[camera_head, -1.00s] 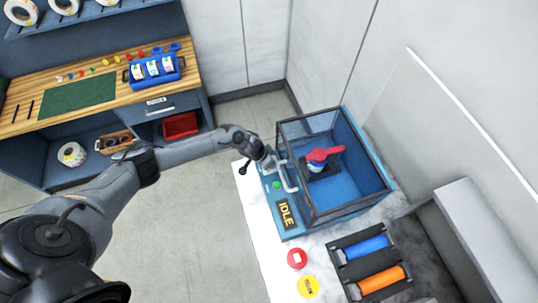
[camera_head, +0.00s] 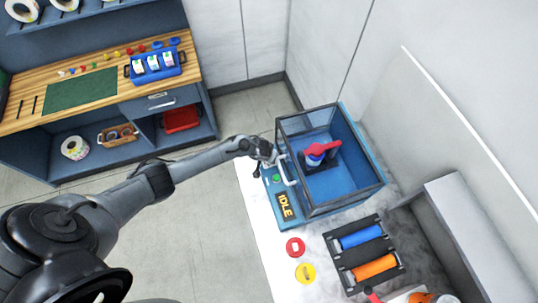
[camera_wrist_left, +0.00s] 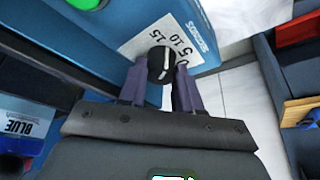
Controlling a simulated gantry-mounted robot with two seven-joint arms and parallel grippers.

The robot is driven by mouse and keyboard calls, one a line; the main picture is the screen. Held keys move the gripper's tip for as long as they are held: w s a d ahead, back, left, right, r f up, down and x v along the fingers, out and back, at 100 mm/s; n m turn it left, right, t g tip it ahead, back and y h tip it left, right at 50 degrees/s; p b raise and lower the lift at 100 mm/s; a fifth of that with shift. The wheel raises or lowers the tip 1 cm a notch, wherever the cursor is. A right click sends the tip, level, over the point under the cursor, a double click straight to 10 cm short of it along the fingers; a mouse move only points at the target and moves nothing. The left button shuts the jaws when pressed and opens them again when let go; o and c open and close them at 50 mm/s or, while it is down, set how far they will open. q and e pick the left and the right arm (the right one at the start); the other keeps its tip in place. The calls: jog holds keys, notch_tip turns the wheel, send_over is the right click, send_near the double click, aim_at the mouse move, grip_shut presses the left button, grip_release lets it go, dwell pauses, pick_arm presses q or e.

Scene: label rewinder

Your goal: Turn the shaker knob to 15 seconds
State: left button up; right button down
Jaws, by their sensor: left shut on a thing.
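The shaker is a blue machine with a dark-framed clear case (camera_head: 372,190), a green button (camera_head: 276,178) and a display reading IDLE (camera_head: 286,206). My left gripper (camera_wrist_left: 161,80) is shut on the knob, one dark finger on each side. A pale pointer line shows on the knob; I cannot tell exactly which number it meets. In the head view my left gripper (camera_head: 266,158) is at the machine's left front edge, and the knob is hidden there.
A white handle (camera_head: 288,172) stands close beside my left gripper. Inside the case is a red-topped clamp (camera_head: 322,148). Red (camera_head: 295,247) and yellow (camera_head: 305,273) discs and a rack with blue and orange rollers (camera_head: 362,238) lie in front of the machine.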

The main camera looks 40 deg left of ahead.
pick_arm(q)
jog(key=shift+w, duration=0.1)
jog(key=o, duration=0.8)
jog(key=shift+c, duration=0.2)
jog(key=shift+r, duration=0.15)
jog(key=v, duration=1)
jog(key=shift+s+r, duration=0.25)
jog(key=shift+r, duration=0.05)
